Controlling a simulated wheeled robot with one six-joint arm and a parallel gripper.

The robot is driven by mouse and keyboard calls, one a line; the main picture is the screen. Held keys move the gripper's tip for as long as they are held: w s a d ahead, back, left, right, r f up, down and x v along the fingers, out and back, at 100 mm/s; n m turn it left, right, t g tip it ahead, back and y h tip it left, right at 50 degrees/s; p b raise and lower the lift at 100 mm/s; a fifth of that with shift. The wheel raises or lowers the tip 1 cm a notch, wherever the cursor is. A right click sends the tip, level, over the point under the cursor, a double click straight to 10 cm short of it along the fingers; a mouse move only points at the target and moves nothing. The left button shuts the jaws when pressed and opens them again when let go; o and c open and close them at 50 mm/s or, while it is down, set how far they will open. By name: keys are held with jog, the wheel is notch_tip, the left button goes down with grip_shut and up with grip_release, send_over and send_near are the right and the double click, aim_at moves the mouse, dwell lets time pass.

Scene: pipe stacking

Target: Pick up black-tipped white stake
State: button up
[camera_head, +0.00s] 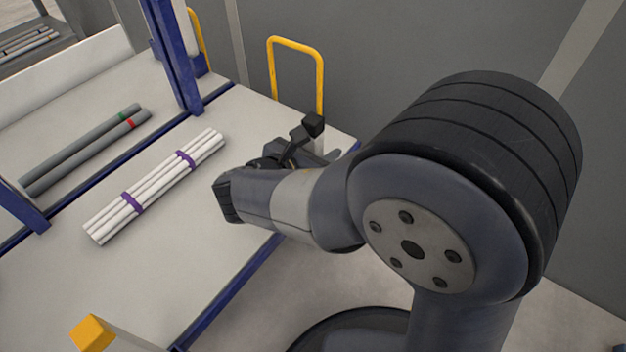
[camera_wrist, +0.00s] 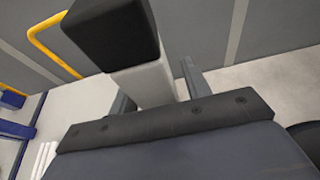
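A white stake with a black tip stands close in front of me in the wrist view. Its black tip (camera_wrist: 110,30) is nearest the camera, and its white shaft (camera_wrist: 145,84) runs down behind the dark front edge of my gripper. My gripper's fingers (camera_wrist: 160,90) show on either side of the shaft. A narrow gap shows between the shaft and the right finger; the left finger is partly hidden by the shaft, so contact there is unclear.
A table (camera_head: 190,265) with blue edges holds a white pipe bundle (camera_head: 158,188) with purple bands and two grey pipes (camera_head: 85,150). A yellow rail (camera_head: 294,45) and grey wall stand beyond. A yellow-tipped post (camera_head: 92,334) is at the lower left. Bare floor shows right of the table.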

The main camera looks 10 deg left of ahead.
grip_shut()
jog(key=shift+r, duration=0.1)
dwell(0.3)
notch_tip(320, 180, up, 20)
jog(key=p, duration=1.6)
